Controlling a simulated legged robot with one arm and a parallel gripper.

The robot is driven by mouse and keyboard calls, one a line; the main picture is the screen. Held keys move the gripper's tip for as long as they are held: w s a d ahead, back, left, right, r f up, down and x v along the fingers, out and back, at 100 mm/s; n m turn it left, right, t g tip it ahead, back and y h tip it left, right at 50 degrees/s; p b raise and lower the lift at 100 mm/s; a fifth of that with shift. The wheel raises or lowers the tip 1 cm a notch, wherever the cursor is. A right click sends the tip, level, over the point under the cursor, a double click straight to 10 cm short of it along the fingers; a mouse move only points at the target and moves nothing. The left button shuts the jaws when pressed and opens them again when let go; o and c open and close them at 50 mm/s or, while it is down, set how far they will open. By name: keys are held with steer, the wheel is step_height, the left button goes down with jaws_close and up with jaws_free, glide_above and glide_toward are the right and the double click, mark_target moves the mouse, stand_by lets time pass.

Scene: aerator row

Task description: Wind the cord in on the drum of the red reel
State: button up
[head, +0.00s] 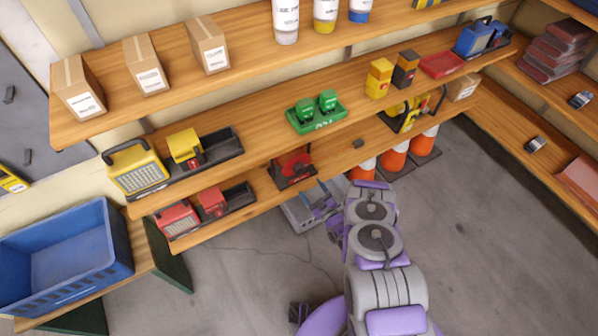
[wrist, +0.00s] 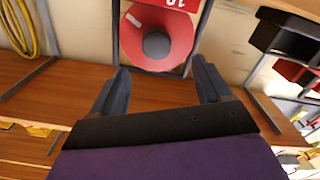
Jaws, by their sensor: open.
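The red reel (head: 292,167) stands on the lower shelf in a dark frame. In the wrist view the picture is upside down and the reel's red disc (wrist: 157,38) shows large, with a white mark and a dark round hub (wrist: 156,45). My gripper (wrist: 160,66) is open and empty, its two dark fingers spread in front of the reel with the disc between and beyond their tips. I cannot make out the cord.
A grey case (head: 301,213) lies low beneath the reel, beside my wrist. Orange-and-white drums (head: 394,157) stand at right. Open floor is at right.

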mark_target(301, 172)
steer(key=x, duration=0.3)
steer(key=d+x, duration=0.1)
steer(key=shift+w+a+r+b, duration=0.1)
steer(key=shift+w+a+b, duration=0.15)
steer(key=shift+w, duration=0.3)
steer(key=w+a+b, duration=0.1)
steer(key=w+a, duration=0.2)
steer(key=a, duration=0.1)
steer(key=shift+w, duration=0.3)
steer(key=shift+w+d, duration=0.1)
steer(key=shift+d, duration=0.5)
steer(key=shift+c, duration=0.3)
steer(key=shift+a, duration=0.45)
steer(key=c, duration=0.6)
steer(key=shift+d, duration=0.2)
steer(key=c, duration=0.4)
